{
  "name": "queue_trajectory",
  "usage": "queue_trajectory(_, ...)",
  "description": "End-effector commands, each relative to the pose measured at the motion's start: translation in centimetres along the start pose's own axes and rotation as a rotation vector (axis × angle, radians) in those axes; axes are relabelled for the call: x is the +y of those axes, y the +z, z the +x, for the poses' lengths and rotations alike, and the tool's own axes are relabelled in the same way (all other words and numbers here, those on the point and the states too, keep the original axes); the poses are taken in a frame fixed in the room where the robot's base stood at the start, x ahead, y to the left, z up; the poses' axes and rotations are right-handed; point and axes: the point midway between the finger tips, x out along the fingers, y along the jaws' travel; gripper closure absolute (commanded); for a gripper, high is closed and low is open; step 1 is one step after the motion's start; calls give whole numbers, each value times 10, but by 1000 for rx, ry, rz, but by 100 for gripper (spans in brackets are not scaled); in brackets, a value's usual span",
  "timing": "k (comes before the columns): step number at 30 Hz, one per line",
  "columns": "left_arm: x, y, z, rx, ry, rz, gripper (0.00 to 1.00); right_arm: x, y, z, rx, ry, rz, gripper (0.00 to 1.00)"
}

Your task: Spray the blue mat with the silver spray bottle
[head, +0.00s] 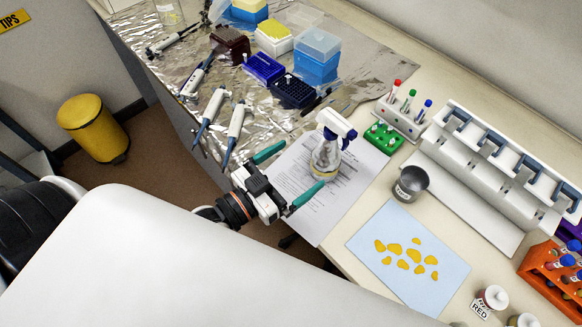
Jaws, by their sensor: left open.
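The spray bottle (327,155) stands upright on a printed paper sheet, with a clear, shiny body and a white and blue trigger head. A little yellowish liquid shows at its base. My left gripper (303,164) has its two teal fingers spread wide, pointing at the bottle from the left. The bottle is at the fingertips; I cannot tell whether they touch it. The light blue mat (382,233) lies flat on the bench at right, with several yellow patches on it. My right gripper is not in view.
A grey cup (410,184) stands between the sheet and a white pipette rack (500,165). A green tube block (384,138) is behind the bottle. Pipettes and tip boxes (318,56) lie on foil at the back left. An orange tube rack (548,272) is at far right.

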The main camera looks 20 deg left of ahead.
Motion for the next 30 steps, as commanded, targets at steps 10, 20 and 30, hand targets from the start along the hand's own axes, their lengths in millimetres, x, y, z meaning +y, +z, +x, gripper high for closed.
queue_trajectory(10,0,0,37,-4,1,-1,0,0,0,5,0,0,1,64)
queue_trajectory(20,0,0,76,-3,0,-1,0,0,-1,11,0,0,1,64)
queue_trajectory(30,0,0,101,-1,0,0,0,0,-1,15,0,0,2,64)
